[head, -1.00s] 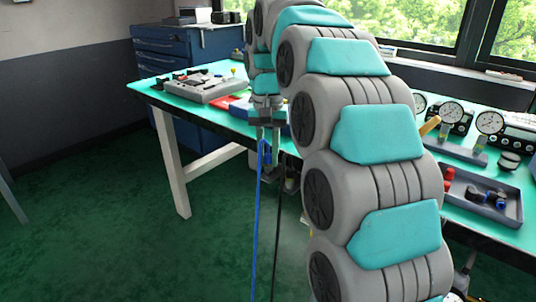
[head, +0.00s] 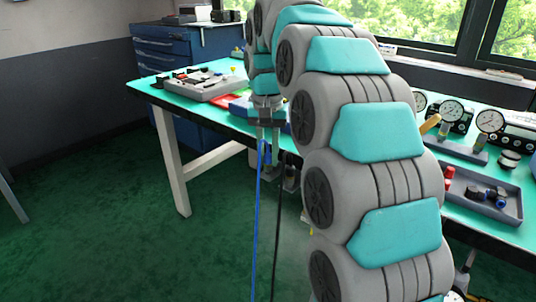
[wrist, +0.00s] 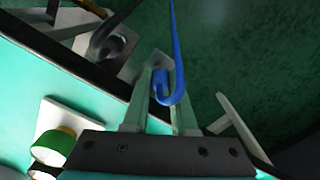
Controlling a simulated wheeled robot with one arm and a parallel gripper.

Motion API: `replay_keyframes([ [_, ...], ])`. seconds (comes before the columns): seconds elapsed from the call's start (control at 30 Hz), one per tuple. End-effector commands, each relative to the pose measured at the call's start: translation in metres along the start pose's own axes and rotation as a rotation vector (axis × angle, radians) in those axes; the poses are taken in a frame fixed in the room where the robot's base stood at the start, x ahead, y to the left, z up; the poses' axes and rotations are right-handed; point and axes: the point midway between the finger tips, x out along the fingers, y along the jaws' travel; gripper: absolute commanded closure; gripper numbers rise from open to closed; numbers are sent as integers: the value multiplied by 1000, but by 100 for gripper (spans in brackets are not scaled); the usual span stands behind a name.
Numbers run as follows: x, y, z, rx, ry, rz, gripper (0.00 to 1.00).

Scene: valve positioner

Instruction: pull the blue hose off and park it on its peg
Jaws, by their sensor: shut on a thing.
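The blue hose (head: 258,215) hangs down past the front edge of the bench in the head view. In the wrist view its upper end (wrist: 178,60) curls in a hook between the two fingers of my gripper (wrist: 166,90). My gripper (head: 268,142) is shut on that end, at the bench's front edge. The fingers and my arm hide parts of the hose end in the head view. I cannot tell which part is its peg.
A green-capped part (wrist: 54,148) is on the bench (head: 190,108).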

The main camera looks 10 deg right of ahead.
Motion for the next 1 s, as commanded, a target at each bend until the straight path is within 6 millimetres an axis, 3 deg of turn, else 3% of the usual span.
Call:
replay_keyframes([
  [0.7,6,0,0,0,0,0,100],
  [0.73,6,0,0,0,0,0,74],
  [1.0,5,0,0,0,0,0,43],
])
